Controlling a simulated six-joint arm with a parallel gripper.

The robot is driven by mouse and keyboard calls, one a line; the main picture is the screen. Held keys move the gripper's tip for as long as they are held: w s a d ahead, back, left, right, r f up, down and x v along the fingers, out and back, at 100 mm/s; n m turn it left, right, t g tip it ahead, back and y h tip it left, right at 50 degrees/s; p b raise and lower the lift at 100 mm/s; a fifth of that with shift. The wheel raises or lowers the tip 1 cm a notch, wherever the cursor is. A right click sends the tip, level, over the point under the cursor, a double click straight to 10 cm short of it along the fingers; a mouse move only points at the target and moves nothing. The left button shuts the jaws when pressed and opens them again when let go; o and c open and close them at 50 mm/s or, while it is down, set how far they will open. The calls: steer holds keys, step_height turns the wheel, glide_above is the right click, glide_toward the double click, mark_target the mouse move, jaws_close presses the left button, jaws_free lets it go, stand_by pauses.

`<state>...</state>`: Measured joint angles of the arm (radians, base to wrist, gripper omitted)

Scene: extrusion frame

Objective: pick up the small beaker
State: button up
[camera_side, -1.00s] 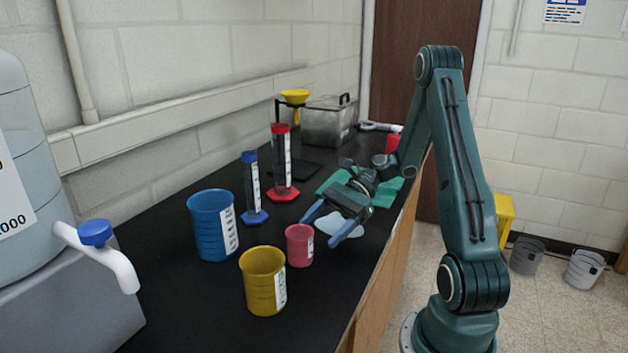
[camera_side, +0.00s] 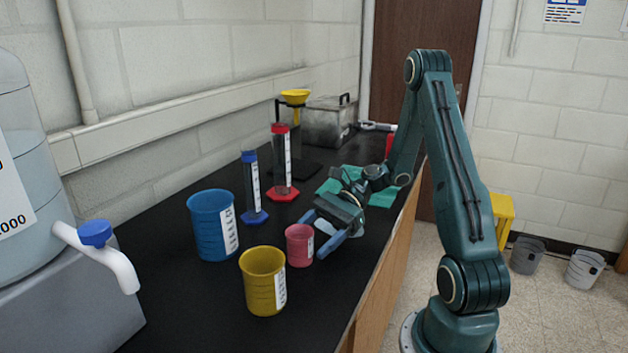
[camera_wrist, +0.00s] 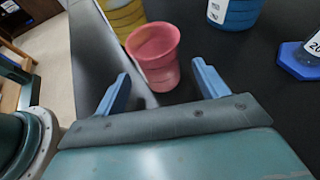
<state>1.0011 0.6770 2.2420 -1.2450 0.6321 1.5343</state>
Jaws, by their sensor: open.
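The small beaker (camera_side: 299,246) is pink-red with a white label and stands upright on the black bench, between the yellow beaker and my gripper. It also shows in the wrist view (camera_wrist: 154,56), ahead of and between the two blue fingers. My gripper (camera_side: 318,236) is open and low over the bench, just behind and to the right of the small beaker in the side view. In the wrist view my gripper (camera_wrist: 160,82) has one finger on each side of the beaker's lower part. I cannot tell whether either finger touches it.
A yellow beaker (camera_side: 263,282) and a larger blue beaker (camera_side: 213,226) stand close by. A blue cylinder (camera_side: 252,188) and a red cylinder (camera_side: 282,164) stand behind. A green cloth (camera_side: 352,178) lies beyond my gripper. The bench's front edge is close on the right.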

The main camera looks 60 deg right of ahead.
mark_target(300, 248)
steer(key=shift+x, duration=2.15)
steer(key=shift+d, duration=0.1)
steer(key=c, duration=1.1)
steer(key=shift+r, duration=0.25)
steer(key=shift+r, duration=4.7)
